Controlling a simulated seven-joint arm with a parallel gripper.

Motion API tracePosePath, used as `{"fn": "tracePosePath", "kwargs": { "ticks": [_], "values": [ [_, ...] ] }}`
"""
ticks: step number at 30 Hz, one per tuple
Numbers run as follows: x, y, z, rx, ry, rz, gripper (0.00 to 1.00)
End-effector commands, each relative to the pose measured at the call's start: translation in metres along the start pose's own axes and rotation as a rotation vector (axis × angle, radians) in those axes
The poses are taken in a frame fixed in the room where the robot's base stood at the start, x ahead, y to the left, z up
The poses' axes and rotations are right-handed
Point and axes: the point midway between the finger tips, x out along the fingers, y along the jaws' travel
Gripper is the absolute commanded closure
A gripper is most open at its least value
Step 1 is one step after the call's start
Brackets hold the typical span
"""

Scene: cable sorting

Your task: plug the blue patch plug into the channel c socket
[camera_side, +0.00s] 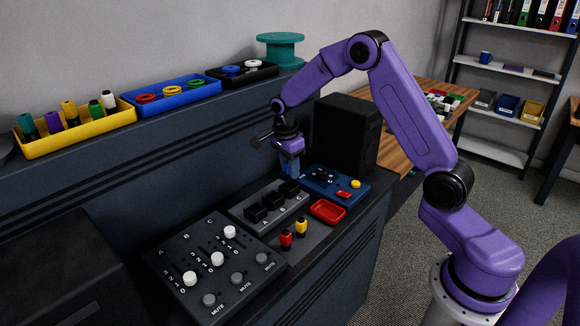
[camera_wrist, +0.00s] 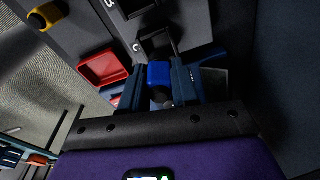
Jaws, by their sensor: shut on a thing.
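My gripper (camera_wrist: 159,84) is shut on the blue patch plug (camera_wrist: 158,73), which shows between the two fingers in the wrist view. In the side view my gripper (camera_side: 290,166) hangs pointing down behind the far right end of the grey socket panel (camera_side: 244,214); the plug is hard to make out there. The channel c socket (camera_wrist: 159,42) is a black square housing, just beyond the plug in the wrist view. In the side view it is the rightmost of the row, the channel c socket (camera_side: 290,188). The plug appears outside it; the height gap is unclear.
A red plug (camera_side: 286,239) and a yellow plug (camera_side: 301,227) stand before the panel. A red tray (camera_side: 327,211) and a blue button panel (camera_side: 337,184) lie to the right. A black box (camera_side: 345,132) stands behind them. The slider mixer (camera_side: 215,265) is front left.

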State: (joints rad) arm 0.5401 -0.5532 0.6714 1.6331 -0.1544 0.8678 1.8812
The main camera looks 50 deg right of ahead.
Motion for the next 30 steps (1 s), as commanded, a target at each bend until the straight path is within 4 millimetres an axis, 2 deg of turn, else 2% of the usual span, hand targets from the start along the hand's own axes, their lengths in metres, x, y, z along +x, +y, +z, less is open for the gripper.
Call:
{"fn": "tracePosePath", "kwargs": {
  "ticks": [15, 30],
  "values": [
    [0.013, 0.0, 0.001, 0.0, 0.0, 0.001, 1.0],
    [0.013, 0.0, 0.001, 0.0, 0.0, 0.0, 1.0]
  ]
}}
